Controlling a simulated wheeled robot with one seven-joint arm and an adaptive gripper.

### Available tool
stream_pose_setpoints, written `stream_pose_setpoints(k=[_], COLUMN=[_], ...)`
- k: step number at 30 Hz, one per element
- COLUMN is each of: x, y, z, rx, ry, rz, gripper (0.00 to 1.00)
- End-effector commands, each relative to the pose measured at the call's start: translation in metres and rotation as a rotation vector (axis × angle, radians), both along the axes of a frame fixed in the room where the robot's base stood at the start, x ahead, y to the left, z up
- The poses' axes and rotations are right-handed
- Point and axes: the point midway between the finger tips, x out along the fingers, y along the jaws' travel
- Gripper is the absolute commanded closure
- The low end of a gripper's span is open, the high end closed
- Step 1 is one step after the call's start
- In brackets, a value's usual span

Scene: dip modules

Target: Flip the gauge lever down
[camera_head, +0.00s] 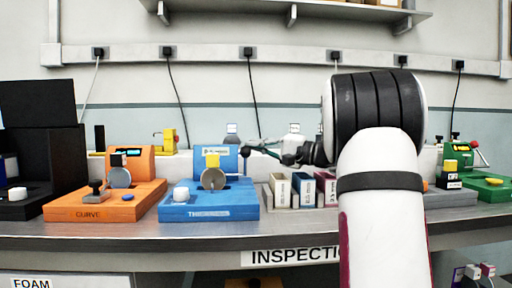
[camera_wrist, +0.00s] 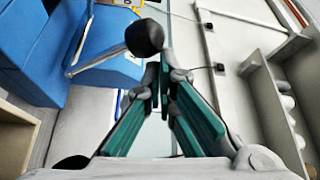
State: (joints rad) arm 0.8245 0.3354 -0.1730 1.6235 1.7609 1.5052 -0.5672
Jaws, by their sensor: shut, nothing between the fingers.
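The blue gauge (camera_head: 208,206), labelled THICKNESS, stands on the bench left of my gripper. It has a round grey disc (camera_head: 213,179) and a yellow block on its front. Its lever is a thin metal rod (camera_wrist: 97,61) with a black ball knob (camera_wrist: 144,38); in the head view the knob (camera_head: 246,152) shows at the right of the gauge, raised. My gripper (camera_wrist: 157,70) has teal fingers, shut and empty. It also shows in the head view (camera_head: 262,146), pointing left. The fingertips are close to the knob; I cannot tell whether they touch it.
An orange CURVE gauge (camera_head: 107,202) stands to the left, with a black unit (camera_head: 40,150) beyond it. A green unit (camera_head: 485,188) is at the far right. A shelf (camera_head: 290,12) hangs above.

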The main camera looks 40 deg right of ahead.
Motion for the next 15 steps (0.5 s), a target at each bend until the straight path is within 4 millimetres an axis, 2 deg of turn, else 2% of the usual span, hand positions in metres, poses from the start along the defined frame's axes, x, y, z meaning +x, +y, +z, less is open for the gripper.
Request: stream_pose_setpoints(k=[8, 11, 15], x=[-0.003, -0.011, -0.034], y=[-0.002, -0.006, -0.017], z=[0.0, -0.001, -0.003], rx=[0.0, -0.001, 0.0], ry=[0.0, -0.001, -0.001], rz=[-0.001, -0.002, -0.004], gripper=[1.0, 1.0, 1.0])
